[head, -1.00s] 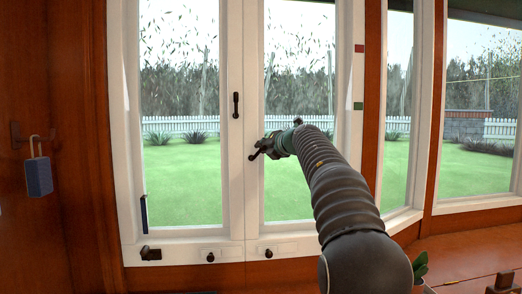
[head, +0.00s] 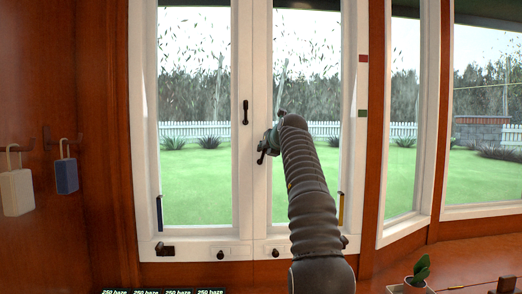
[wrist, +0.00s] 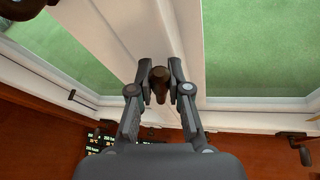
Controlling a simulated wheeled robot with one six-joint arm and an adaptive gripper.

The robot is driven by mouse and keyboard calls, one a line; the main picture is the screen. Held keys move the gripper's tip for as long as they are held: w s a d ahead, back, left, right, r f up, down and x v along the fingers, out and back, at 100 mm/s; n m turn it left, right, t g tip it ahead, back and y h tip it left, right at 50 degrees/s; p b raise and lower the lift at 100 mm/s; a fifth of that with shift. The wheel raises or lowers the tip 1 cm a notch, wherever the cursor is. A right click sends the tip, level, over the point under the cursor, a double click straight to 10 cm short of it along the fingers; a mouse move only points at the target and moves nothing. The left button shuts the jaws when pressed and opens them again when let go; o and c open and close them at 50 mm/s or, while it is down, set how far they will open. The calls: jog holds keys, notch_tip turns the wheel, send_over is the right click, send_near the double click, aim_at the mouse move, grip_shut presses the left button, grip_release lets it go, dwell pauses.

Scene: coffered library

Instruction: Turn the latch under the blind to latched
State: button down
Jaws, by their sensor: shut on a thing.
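My gripper (head: 271,143) is at the right window sash, at the end of my raised arm. In the wrist view my gripper (wrist: 160,85) has its two fingers on either side of a brown latch handle (wrist: 159,76) and is shut on it. In the head view the dark latch handle (head: 261,158) sticks out below my fingers, pointing down and slightly left. Its pivot is hidden by my gripper. A similar dark handle (head: 245,111) hangs upright on the left sash. I cannot make out a blind clearly.
A red mark (head: 363,58) and a green mark (head: 362,113) are on the right frame. Small knobs (head: 221,254) and a dark fitting (head: 165,249) line the bottom rail. Blue (head: 66,175) and cream (head: 16,190) tags hang at left. A potted plant (head: 416,280) stands lower right.

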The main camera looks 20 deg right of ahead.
jog(key=shift+w+a+f, duration=0.1)
jog(key=shift+f, duration=0.25)
jog(key=c, duration=1.1)
grip_release()
jog(key=shift+r, duration=0.15)
jog(key=shift+r, duration=0.15)
jog(key=v, duration=1.2)
